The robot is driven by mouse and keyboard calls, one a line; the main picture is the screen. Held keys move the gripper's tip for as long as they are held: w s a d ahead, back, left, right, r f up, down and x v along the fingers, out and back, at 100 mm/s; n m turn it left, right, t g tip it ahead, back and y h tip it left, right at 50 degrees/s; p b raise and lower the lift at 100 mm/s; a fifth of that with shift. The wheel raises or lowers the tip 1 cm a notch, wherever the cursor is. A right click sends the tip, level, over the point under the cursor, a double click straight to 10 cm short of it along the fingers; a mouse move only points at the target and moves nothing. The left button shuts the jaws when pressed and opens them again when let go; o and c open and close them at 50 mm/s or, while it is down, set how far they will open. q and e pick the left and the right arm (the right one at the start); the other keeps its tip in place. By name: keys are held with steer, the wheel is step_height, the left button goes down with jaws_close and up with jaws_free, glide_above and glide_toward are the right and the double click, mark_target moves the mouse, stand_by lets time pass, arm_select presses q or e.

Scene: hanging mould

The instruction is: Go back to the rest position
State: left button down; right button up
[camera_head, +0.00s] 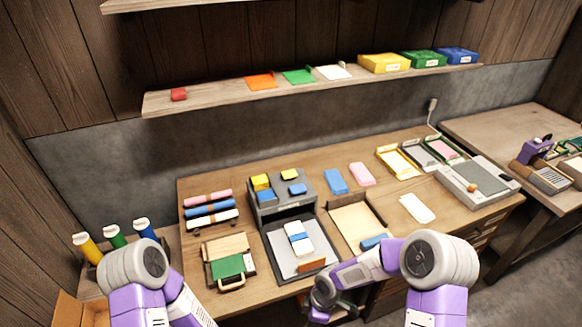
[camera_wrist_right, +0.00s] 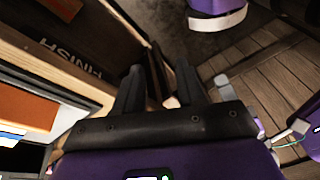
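My right arm (camera_head: 425,260) reaches in from the bottom right of the head view, with its forearm bent left and down. My right gripper (camera_head: 322,300) is low, in front of the table's near edge, partly cut off and small there. In the right wrist view its two dark fingers (camera_wrist_right: 159,85) stand apart with nothing held between them. My left arm (camera_head: 145,275) shows at the bottom left of the head view. Its gripper is outside the picture.
The wooden table (camera_head: 330,205) carries trays, coloured blocks, rolls and a grey machine (camera_head: 477,182). A grey tray (camera_head: 290,262) is close to my right forearm. A shelf (camera_head: 215,95) holds coloured sheets and boxes. Floor shows at the lower right.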

steer(key=s+d+f+m+t+b, duration=0.1)
steer(key=s+d+f+m+b, duration=0.1)
steer(key=s+f+m, duration=0.4)
steer(key=s+d+f+m+y+b, duration=0.1)
steer(key=s+f+m+b, duration=0.2)
steer(key=m, duration=1)
steer(key=s+f, duration=0.3)
steer(key=shift+d+f+t+y, duration=0.3)
steer(key=shift+d+f+t, duration=0.05)
steer(key=shift+f+t, duration=0.05)
